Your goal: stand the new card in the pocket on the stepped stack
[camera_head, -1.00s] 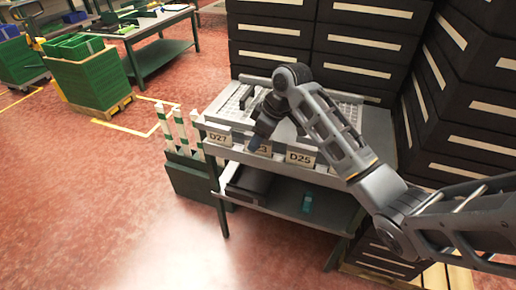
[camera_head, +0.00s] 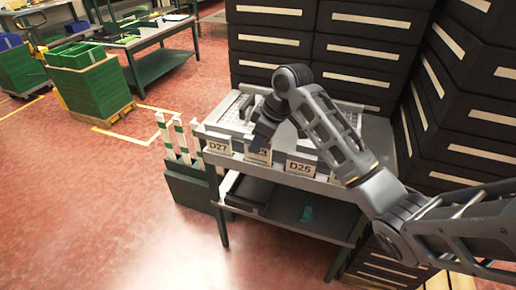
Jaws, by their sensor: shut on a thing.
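My gripper (camera_head: 258,143) is at the front edge of the grey cart, pointing down, shut on a pale card (camera_head: 258,155). The gripper covers part of this card, and only the end of its marking, like a "3", shows. The card is between a card marked D27 (camera_head: 218,147) on the left and a card marked D25 (camera_head: 300,168) on the right. I cannot tell whether its lower edge rests in a pocket. A tall stack of dark boxes with pale label strips (camera_head: 270,50) stands behind the cart; its stepped side is at the right (camera_head: 450,100).
The cart's top (camera_head: 223,122) carries a pale gridded tray. A dark box and a small teal item (camera_head: 307,213) are on its lower shelf. White-and-green posts (camera_head: 180,137) stand in a dark bin at left.

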